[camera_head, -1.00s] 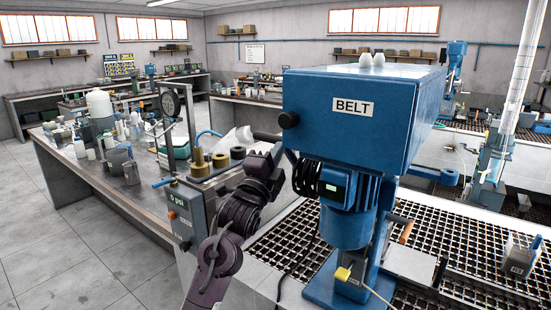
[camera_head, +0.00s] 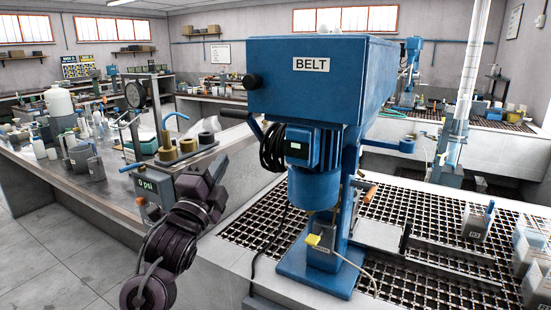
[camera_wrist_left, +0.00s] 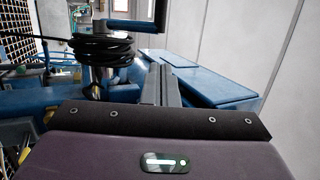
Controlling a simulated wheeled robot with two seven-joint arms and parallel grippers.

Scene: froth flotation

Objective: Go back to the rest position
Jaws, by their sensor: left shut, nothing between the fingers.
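My left gripper (camera_head: 214,172) ends a dark purple arm that comes in from the lower left in the head view. It is left of the blue flotation machine marked BELT (camera_head: 318,85), in front of the gauge box reading 0 psi (camera_head: 150,187). Its fingertips are hard to make out there. In the left wrist view, the grey fingers (camera_wrist_left: 160,82) lie close together with nothing between them. Black coiled cable (camera_wrist_left: 100,48) and blue machine parts (camera_wrist_left: 200,75) show beyond them. My right gripper is in neither view.
The machine's base (camera_head: 318,275) stands on a bench with dark grating (camera_head: 430,235). Grey containers (camera_head: 477,220) stand at the right. A crowded side bench (camera_head: 105,195) with brass weights (camera_head: 168,150) is at the left. Open floor (camera_head: 60,265) shows at lower left.

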